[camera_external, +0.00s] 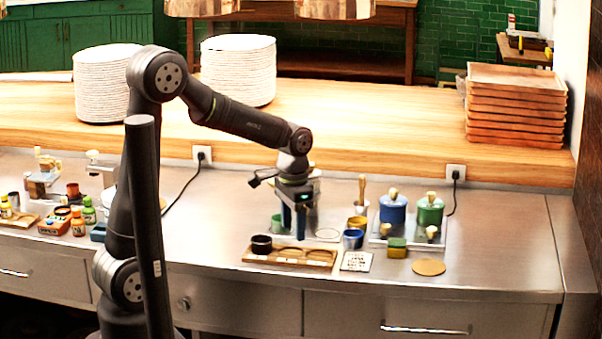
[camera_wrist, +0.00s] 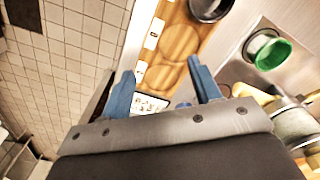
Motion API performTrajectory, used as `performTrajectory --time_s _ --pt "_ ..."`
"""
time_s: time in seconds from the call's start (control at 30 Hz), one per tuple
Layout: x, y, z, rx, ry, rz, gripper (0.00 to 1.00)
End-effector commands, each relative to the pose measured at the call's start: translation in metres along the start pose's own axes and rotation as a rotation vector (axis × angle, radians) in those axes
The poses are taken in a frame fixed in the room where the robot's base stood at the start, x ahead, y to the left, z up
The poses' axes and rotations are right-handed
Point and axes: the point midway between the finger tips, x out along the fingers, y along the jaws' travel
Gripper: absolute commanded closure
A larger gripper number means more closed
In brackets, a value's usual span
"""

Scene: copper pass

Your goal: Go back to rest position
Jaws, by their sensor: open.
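My gripper (camera_external: 293,220) hangs fingers-down above the steel counter, over the back edge of a wooden tray (camera_external: 325,262). Its two blue fingers are apart with nothing between them; in the wrist view my gripper (camera_wrist: 163,86) also shows open and empty. The tray has round recesses, and a dark cup (camera_external: 261,244) sits in its left one. The other recesses look empty. In the wrist view the tray (camera_wrist: 190,15) lies beyond the fingertips, with the dark cup (camera_wrist: 209,6) at the top.
Right of the tray are a printed card (camera_external: 356,261), a blue cup (camera_external: 353,239), a green-and-yellow sponge (camera_external: 397,248), a cork disc (camera_external: 429,267), and blue (camera_external: 393,210) and green (camera_external: 429,212) lidded pots. Bottles (camera_external: 88,211) stand left. Counter at far right is clear.

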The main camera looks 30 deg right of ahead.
Motion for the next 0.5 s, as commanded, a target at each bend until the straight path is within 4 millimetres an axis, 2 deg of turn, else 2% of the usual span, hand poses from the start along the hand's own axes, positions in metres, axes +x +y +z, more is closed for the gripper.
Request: performTrajectory --time_s 0.13,0.3,0.5 --pt "0.016 -0.025 -0.005 -0.004 -0.002 0.000 0.43" --pt "0.039 -0.030 -0.006 -0.001 -0.002 0.001 0.43" --pt "0.052 -0.030 -0.006 -0.001 0.001 0.000 0.43"
